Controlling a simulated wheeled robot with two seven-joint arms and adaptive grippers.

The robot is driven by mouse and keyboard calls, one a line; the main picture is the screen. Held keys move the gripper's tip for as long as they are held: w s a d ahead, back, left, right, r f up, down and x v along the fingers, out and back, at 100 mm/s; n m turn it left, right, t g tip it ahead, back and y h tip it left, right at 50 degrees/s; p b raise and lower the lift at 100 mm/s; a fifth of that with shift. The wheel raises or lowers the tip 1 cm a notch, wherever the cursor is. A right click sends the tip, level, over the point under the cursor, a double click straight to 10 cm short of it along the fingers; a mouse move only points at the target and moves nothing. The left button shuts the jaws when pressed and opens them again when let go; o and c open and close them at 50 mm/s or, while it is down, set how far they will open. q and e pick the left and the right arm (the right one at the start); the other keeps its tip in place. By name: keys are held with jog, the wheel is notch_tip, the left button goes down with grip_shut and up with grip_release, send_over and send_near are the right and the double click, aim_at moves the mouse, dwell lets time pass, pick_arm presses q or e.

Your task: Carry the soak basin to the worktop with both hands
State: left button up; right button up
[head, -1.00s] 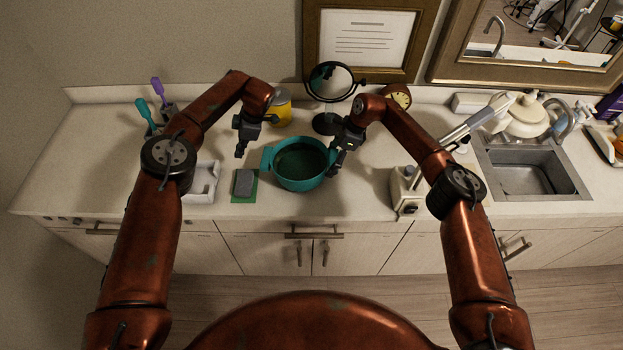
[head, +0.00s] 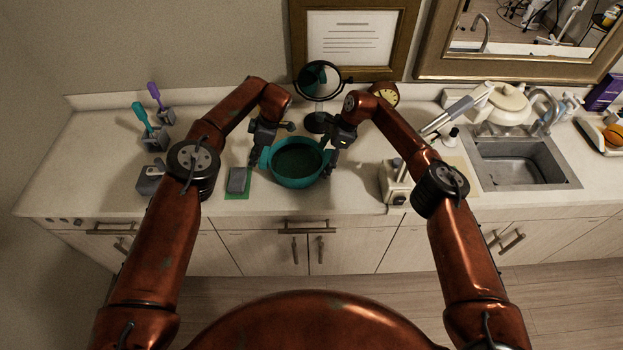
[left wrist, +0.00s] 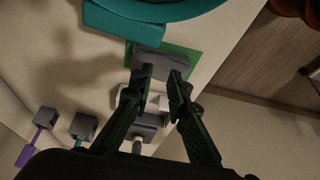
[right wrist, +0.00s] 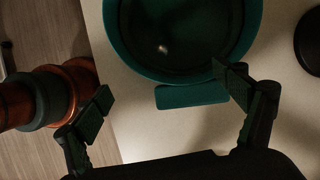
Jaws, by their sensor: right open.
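The teal soak basin (head: 297,182) is upright at the middle of the worktop (head: 345,205), with dark liquid or a dark interior. My left gripper (head: 257,160) is at its left handle. In the left wrist view its fingers (left wrist: 160,76) are apart and empty, with the basin's teal handle (left wrist: 122,26) beyond the tips. My right gripper (head: 331,164) is at the basin's right side. In the right wrist view its fingers (right wrist: 168,92) are wide apart, and the other handle (right wrist: 192,96) shows between the tips, not clamped.
A grey block (head: 237,180) on a green pad (head: 236,195) lies just left of the basin. A round mirror (head: 318,80) stands behind it. A white device (head: 396,186) stands right, before the sink (head: 522,170). Purple and teal tools (head: 140,112) stand at left.

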jog(key=shift+w+a, duration=0.25)
jog(key=shift+a, duration=0.3)
jog(key=shift+s+a+r, duration=0.1)
jog(key=shift+a, duration=0.1)
jog(key=v, duration=0.6)
jog(key=shift+w+d, duration=0.35)
jog(key=shift+d, duration=0.1)
pick_arm(q)
jog(key=v, duration=1)
jog(key=shift+a+r, duration=0.2)
pick_arm(e)
jog(key=v, duration=0.5)
jog(key=shift+s+r, duration=0.1)
jog(key=shift+r, duration=0.2)
jog(key=shift+s, duration=0.15)
